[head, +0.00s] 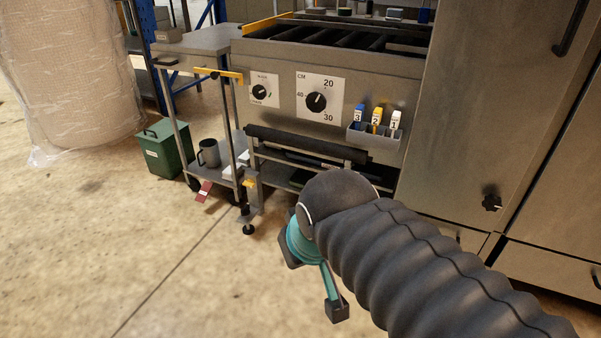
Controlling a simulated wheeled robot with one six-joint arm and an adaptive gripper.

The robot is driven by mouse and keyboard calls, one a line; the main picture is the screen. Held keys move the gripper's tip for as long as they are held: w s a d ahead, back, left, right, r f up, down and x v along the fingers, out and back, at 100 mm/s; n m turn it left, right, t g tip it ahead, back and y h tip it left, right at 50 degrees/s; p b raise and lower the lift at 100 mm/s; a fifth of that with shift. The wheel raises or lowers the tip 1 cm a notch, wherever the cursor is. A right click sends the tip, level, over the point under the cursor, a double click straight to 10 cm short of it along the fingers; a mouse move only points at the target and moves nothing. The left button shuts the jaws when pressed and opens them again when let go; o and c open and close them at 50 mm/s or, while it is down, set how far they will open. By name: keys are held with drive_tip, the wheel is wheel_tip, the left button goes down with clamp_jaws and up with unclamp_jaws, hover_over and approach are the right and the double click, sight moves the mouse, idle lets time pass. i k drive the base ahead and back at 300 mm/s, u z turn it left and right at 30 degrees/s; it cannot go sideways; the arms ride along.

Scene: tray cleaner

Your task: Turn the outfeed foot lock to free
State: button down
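No part reads clearly as the outfeed foot lock. Low by the machine's left end and the side cart there are a small yellow tab (249,183) on a leg, a black levelling foot (248,229) below it, and a red tab with a pale mark (204,191) at the cart's lower edge. I cannot tell which of them, if any, is the lock or how it is set. My gripper (315,283) hangs in front of the machine, right of these parts.
The cart (210,40) carries a dark mug (208,153) on its lower shelf. A green bin (164,149) stands left of it. The panel has a small dial (262,91), a CM dial (318,101) and a marker holder (376,136). Floor at front left is clear.

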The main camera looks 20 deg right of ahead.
sight(249, 183)
drive_tip(key=z, duration=0.05)
drive_tip(key=i, duration=0.1)
drive_tip(key=z, duration=0.1)
drive_tip(key=k, duration=1.2)
drive_tip(key=z, duration=0.75)
drive_tip(key=i, duration=1.15)
drive_tip(key=u, duration=0.7)
drive_tip(key=i, duration=0.75)
drive_tip(key=u, duration=0.85)
